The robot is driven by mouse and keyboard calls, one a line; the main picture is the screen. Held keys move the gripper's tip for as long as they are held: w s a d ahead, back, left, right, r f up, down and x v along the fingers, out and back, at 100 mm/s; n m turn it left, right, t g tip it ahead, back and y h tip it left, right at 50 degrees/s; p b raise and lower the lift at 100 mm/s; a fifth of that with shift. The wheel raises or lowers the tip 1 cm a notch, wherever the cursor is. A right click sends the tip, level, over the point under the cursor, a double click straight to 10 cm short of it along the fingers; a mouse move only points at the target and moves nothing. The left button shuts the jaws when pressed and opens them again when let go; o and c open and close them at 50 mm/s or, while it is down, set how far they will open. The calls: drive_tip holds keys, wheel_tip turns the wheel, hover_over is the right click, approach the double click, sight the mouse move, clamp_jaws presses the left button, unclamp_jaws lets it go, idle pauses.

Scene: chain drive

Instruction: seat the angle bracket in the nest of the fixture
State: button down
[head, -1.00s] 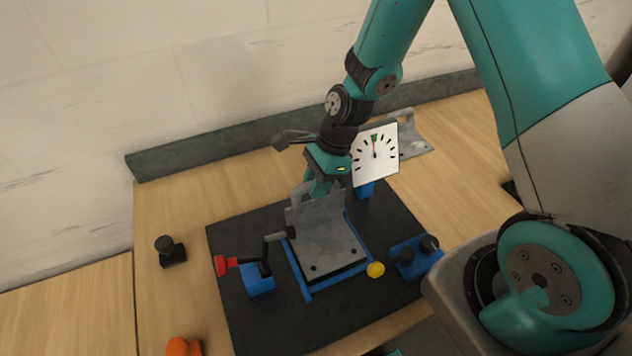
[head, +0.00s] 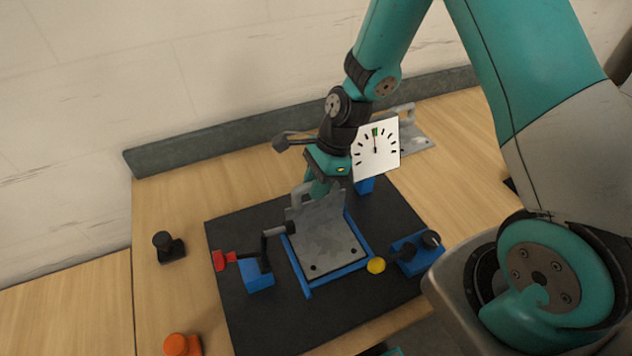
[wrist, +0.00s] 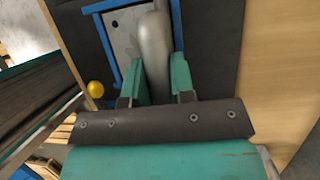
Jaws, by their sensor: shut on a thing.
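The grey angle bracket (head: 328,243) has a flat plate with dark holes, an upright plate and a tubular handle. My gripper (wrist: 160,78) is shut on that handle, one green finger on each side; it shows from behind in the head view (head: 319,188). The bracket's flat plate lies within the blue-edged nest (head: 339,275) of the fixture, close along its front and right rails. I cannot tell whether it touches the nest floor. Part of the bracket also shows in the wrist view (wrist: 122,42).
The black base plate (head: 238,318) carries a red-handled clamp (head: 225,260) at left and a blue block with a yellow-tipped plunger (head: 376,265) at right. A white dial (head: 376,160) stands behind. Another handled grey part (head: 415,140) lies at the back right.

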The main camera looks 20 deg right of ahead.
drive_tip(key=shift+f, duration=0.15)
drive_tip(key=c, duration=0.9)
unclamp_jaws()
drive_tip(key=b+v, duration=0.3)
drive_tip(key=v, duration=1.4)
drive_tip(key=shift+r, duration=0.3)
drive_tip(key=shift+s, duration=0.1)
drive_tip(key=s+a+n+b, duration=0.2)
drive_tip(key=s+a+n, duration=0.1)
drive_tip(key=s+n, duration=0.3)
drive_tip(key=s+a+n+b, duration=0.2)
drive_tip(key=s+a+n, duration=0.2)
drive_tip(key=s+n, duration=0.3)
drive_tip(key=s+a+n+b, duration=0.2)
drive_tip(key=s+a+n, duration=0.2)
drive_tip(key=n, duration=0.8)
drive_tip(key=shift+s+f+t, duration=0.2)
drive_tip(key=shift+s+t, duration=0.2)
drive_tip(key=shift+s, duration=0.9)
